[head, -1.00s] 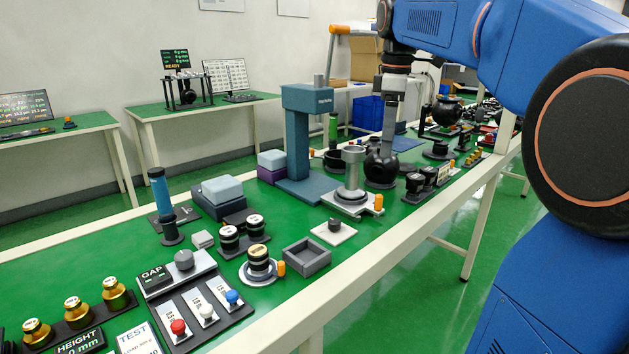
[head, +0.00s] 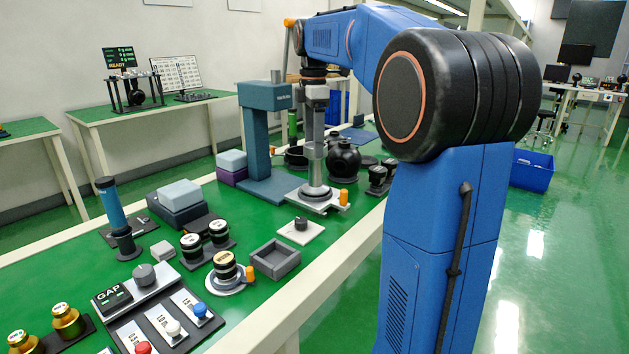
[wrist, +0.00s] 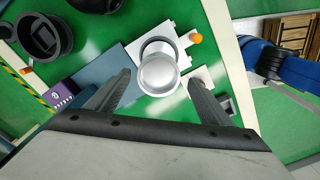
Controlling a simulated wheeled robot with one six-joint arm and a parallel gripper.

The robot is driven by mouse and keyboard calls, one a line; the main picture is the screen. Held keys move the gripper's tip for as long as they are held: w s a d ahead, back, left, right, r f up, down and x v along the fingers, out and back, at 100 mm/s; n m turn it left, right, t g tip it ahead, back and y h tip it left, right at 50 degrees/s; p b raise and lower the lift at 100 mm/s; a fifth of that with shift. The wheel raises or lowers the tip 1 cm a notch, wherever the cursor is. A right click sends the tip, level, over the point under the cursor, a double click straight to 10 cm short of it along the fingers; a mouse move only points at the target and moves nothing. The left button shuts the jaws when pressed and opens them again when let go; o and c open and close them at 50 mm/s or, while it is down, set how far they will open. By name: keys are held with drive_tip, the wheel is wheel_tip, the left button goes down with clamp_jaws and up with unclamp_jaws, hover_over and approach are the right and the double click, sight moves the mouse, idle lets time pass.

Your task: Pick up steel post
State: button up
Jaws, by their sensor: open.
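The steel post (head: 315,178) stands upright on a pale plate (head: 333,202) with an orange knob, beside the teal column stand. In the wrist view its round silver top (wrist: 158,73) shows from above, with a wider ring at its far side. My gripper (head: 315,143) points down over the post in the head view. In the wrist view its two dark fingers (wrist: 160,75) are spread apart, one on each side of the silver top, with nothing held. How far the fingertips are above the post, or whether they touch it, I cannot tell.
The teal column stand (head: 258,150) rises close to the left of the post. Round black vessels (head: 343,160) stand close behind on the right. A white tile with a black knob (head: 301,229) and a grey open tray (head: 274,259) lie in front.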

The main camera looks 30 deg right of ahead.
sight(316, 168)
drive_tip(key=shift+d+f, duration=0.2)
drive_tip(key=shift+f, duration=2.05)
drive_tip(key=shift+d+f, duration=0.15)
drive_tip(key=shift+f, duration=2.05)
drive_tip(key=c, duration=1.7)
